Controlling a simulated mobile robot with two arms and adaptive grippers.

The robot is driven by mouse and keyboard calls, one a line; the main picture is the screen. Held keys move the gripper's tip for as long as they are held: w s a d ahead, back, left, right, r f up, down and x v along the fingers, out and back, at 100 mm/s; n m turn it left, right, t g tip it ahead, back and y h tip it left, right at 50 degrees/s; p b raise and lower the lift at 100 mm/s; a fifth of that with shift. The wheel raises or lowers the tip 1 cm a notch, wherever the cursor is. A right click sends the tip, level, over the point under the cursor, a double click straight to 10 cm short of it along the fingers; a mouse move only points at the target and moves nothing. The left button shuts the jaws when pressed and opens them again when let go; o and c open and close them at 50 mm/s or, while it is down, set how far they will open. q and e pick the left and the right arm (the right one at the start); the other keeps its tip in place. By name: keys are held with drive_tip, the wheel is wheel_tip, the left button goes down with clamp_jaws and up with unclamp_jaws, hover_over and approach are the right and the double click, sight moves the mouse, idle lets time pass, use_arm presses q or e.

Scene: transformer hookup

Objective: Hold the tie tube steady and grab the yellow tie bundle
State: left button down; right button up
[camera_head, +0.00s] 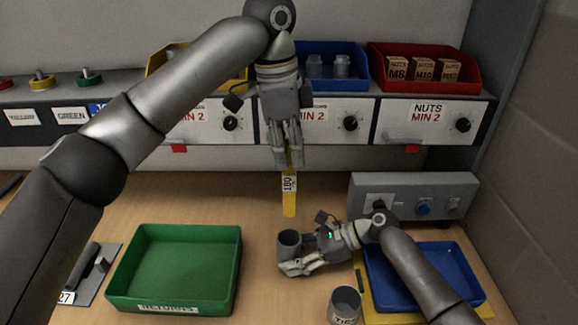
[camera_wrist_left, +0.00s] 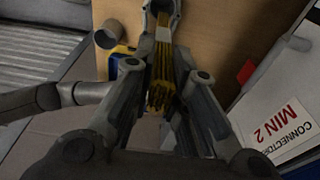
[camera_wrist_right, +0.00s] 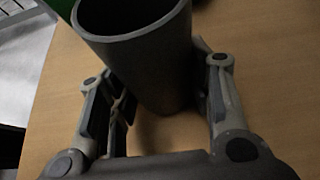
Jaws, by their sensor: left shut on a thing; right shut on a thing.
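The yellow tie bundle (camera_head: 289,205), with a white tag that seems to read 180, hangs from my left gripper (camera_head: 291,158), which is shut on it. In the left wrist view the bundle (camera_wrist_left: 161,85) lies between the fingers. It hangs above and apart from the tie tube (camera_head: 289,244), an open grey cylinder. My right gripper (camera_head: 292,266) is shut on that tube, which is roughly upright. In the right wrist view the tube (camera_wrist_right: 140,55) is between the fingers, its inside dark. Another grey cup (camera_head: 345,306), labelled TIES, stands at the front.
A green tray (camera_head: 112,292) is at the left of the table, a blue tray (camera_head: 465,262) under my right arm. A grey control box (camera_head: 460,200) stands at the back right. Bins, including a red one (camera_head: 440,83), line the shelf above labelled drawers (camera_head: 425,125).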

drive_tip(key=o, duration=0.9)
drive_tip(key=shift+c, duration=0.2)
